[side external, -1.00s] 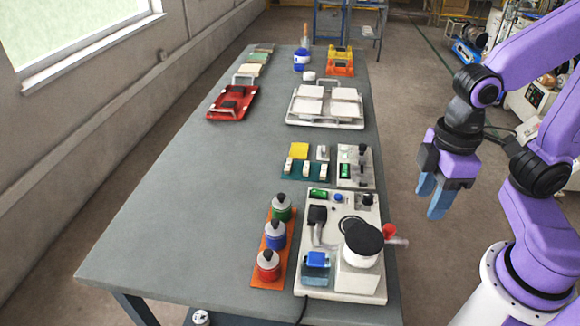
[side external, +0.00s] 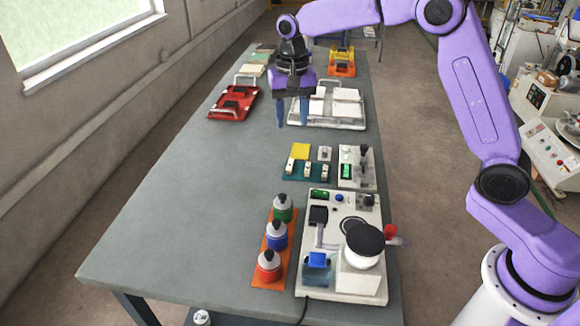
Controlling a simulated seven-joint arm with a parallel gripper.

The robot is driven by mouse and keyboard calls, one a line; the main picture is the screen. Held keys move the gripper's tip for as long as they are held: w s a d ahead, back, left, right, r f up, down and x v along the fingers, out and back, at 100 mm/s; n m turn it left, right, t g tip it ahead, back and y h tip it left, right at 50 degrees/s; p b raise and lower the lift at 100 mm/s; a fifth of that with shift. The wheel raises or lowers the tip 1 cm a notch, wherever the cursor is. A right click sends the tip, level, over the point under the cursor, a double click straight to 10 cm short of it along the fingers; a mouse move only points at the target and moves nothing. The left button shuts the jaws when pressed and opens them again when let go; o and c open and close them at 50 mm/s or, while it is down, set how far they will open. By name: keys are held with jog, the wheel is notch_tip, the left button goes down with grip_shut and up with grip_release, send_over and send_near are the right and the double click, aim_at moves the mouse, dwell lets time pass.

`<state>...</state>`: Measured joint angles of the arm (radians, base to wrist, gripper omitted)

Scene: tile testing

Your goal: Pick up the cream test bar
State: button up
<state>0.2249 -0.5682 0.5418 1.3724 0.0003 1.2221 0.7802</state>
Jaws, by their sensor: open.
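I cannot tell which is the cream test bar. My gripper (side external: 292,113) is open and empty, with its blue fingers pointing down. It is above the table, higher in the picture than the bars and apart from them. It partly covers the white tray's left side.
A yellow block (side external: 301,151) and a small grey-white device (side external: 324,153) sit behind the bars. A control box (side external: 357,180) is right beside the holder. A white tray (side external: 327,122) of tiles and a red tray (side external: 246,107) lie farther back. Bottles stand on an orange strip (side external: 257,262). The table's left side is clear.

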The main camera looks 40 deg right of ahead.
aim_at(290, 164)
jog(key=w+d+f+m, duration=0.3)
jog(key=w+d+m, duration=0.15)
jog(key=w, duration=0.25)
jog(key=f, duration=1.6)
jog(key=shift+w+d+f, duration=0.15)
jog(key=shift+d+f, duration=0.05)
jog(key=shift+f, duration=0.1)
grip_shut()
